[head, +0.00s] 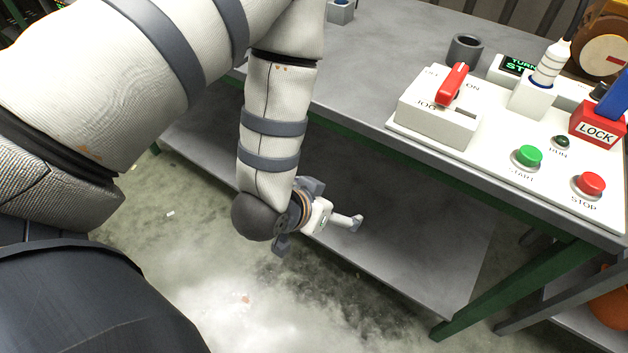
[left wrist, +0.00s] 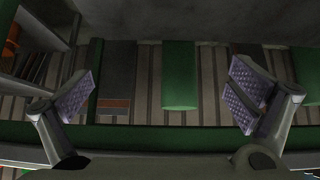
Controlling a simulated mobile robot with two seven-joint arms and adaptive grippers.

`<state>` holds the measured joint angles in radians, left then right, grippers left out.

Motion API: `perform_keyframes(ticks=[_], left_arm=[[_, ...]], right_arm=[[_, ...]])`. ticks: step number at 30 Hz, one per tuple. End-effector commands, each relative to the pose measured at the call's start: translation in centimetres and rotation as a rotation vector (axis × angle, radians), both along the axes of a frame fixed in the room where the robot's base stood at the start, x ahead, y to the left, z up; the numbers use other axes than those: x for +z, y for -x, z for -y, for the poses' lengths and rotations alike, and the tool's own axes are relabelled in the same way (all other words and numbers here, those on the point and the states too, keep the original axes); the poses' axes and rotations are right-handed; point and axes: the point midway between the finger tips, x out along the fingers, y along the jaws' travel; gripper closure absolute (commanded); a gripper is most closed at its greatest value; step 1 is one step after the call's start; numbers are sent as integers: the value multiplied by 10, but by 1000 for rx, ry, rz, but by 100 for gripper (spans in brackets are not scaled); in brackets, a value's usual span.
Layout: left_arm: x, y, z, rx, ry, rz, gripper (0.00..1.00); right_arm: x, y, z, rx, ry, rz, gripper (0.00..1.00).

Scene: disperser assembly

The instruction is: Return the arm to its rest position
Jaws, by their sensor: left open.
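My left arm comes in from the left in the head view and bends down in front of the workbench (head: 350,95). My left gripper (head: 345,222) hangs below the tabletop's front edge and appears in front of the lower shelf. In the left wrist view the left gripper (left wrist: 162,98) has its two padded fingers wide apart, with nothing between them. My right gripper is in neither view.
A white control panel (head: 480,160) on the bench carries a red lever (head: 453,85), a green start button (head: 528,156), a red stop button (head: 590,184) and a red lock block (head: 597,124). A grey cup (head: 465,50) stands behind it. Open floor (head: 220,280) lies in front.

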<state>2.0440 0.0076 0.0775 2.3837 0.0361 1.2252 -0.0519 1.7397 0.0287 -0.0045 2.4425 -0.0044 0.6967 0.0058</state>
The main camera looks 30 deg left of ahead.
Motion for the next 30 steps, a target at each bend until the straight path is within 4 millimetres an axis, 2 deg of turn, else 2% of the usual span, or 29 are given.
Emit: perform_keyframes(ticks=[6, 19, 20, 22, 23, 24, 26, 27, 30], left_arm=[[-10, 13, -2, 2, 0, -53, 0], [-10, 13, -2, 2, 0, -53, 0], [-16, 21, -3, 2, -1, -82, 0], [-38, 53, -6, 7, -2, -204, 0], [-49, 73, -9, 10, -3, -276, 0], [-63, 103, -12, 15, -5, -380, 0], [-79, 146, -17, 25, -6, -529, 0], [-85, 173, -19, 29, -7, -619, 0], [-92, 226, -25, 41, -11, -791, 0]], right_arm=[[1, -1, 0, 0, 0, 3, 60], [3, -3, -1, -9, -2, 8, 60], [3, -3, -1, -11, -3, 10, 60], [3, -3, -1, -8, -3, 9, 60], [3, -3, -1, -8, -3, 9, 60], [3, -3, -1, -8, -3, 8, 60], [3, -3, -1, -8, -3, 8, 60], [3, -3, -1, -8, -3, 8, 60], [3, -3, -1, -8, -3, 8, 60]])
